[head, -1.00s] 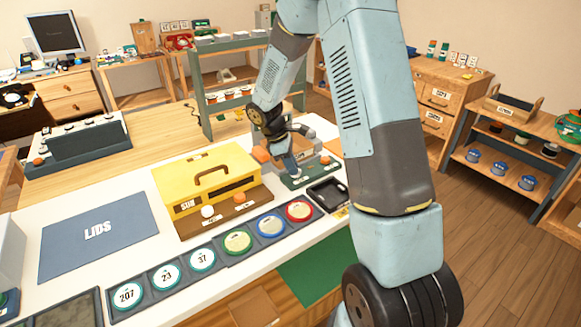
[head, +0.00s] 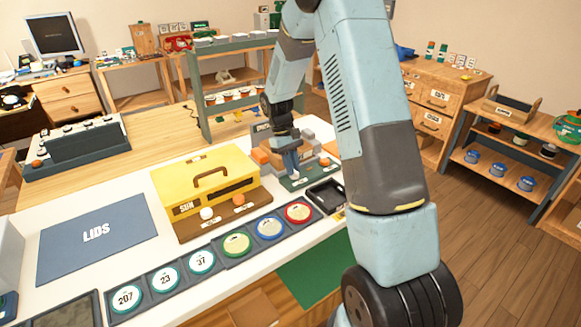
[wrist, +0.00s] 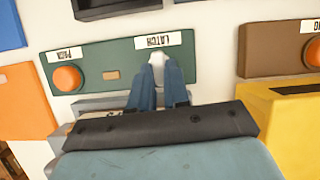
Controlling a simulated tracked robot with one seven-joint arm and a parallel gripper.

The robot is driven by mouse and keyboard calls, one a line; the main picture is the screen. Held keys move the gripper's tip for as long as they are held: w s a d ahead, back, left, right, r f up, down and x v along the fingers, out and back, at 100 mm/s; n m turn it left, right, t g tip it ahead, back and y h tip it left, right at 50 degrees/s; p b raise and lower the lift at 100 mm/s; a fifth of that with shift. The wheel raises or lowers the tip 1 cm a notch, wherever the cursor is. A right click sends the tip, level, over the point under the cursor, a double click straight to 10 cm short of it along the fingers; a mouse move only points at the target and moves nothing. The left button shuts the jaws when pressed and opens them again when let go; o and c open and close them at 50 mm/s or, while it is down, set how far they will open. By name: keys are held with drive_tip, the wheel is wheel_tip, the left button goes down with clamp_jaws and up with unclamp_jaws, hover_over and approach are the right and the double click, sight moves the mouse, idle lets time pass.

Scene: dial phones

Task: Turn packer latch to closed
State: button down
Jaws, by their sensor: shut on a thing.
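The packer (head: 318,140) is a grey and orange machine at the right end of the white table, with a dark green panel (head: 296,184) along its front. In the wrist view, this panel (wrist: 112,73) carries a label reading LATCH (wrist: 165,40) and a small pale latch lever (wrist: 158,68). My gripper (wrist: 156,82) has its two blue fingers shut around the lever, which hides part of it. In the head view, my gripper (head: 291,172) reaches down onto the panel; the latch is too small to make out there.
An orange button (wrist: 66,78) labelled PACK sits on the same panel. The yellow SUN box (head: 210,185) stands left of the packer. A black tray (head: 326,195) and a row of round lids (head: 269,227) lie in front. The blue LIDS mat (head: 95,237) is further left.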

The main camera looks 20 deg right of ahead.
drive_tip(key=shift+s+d+f+m, duration=0.2)
drive_tip(key=shift+s+m, duration=0.1)
drive_tip(key=shift+m, duration=0.1)
drive_tip(key=c, duration=1.2)
unclamp_jaws()
drive_tip(key=shift+o, duration=0.5)
drive_tip(key=shift+a, duration=0.15)
drive_tip(key=shift+w+a, duration=0.1)
drive_tip(key=shift+w+r, duration=0.1)
drive_tip(key=shift+r, duration=0.05)
